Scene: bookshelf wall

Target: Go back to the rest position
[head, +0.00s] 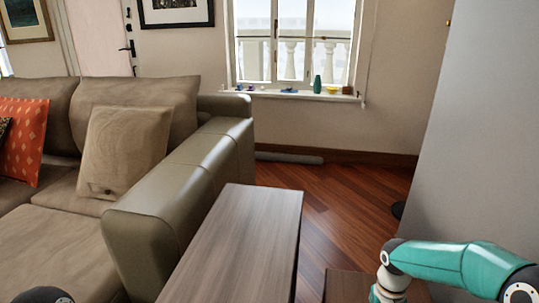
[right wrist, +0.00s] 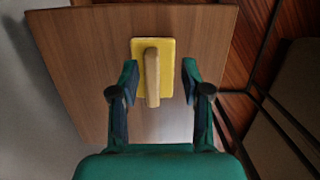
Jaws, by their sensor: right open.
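My right gripper (right wrist: 160,75) is open in the right wrist view, with one green finger on each side of a yellow block with a beige handle (right wrist: 152,75). The block lies on a brown wooden surface (right wrist: 85,60). The fingers show a gap to it on both sides; I cannot tell how high they are above it. In the head view my right arm (head: 450,262) comes in at the lower right, and its gripper is below the frame. My left gripper is not in view.
A long wooden table (head: 245,235) stands in front, beside a beige sofa (head: 165,190) on the left. A grey panel (head: 475,130) rises at the right. The windowsill (head: 300,94) holds several small objects.

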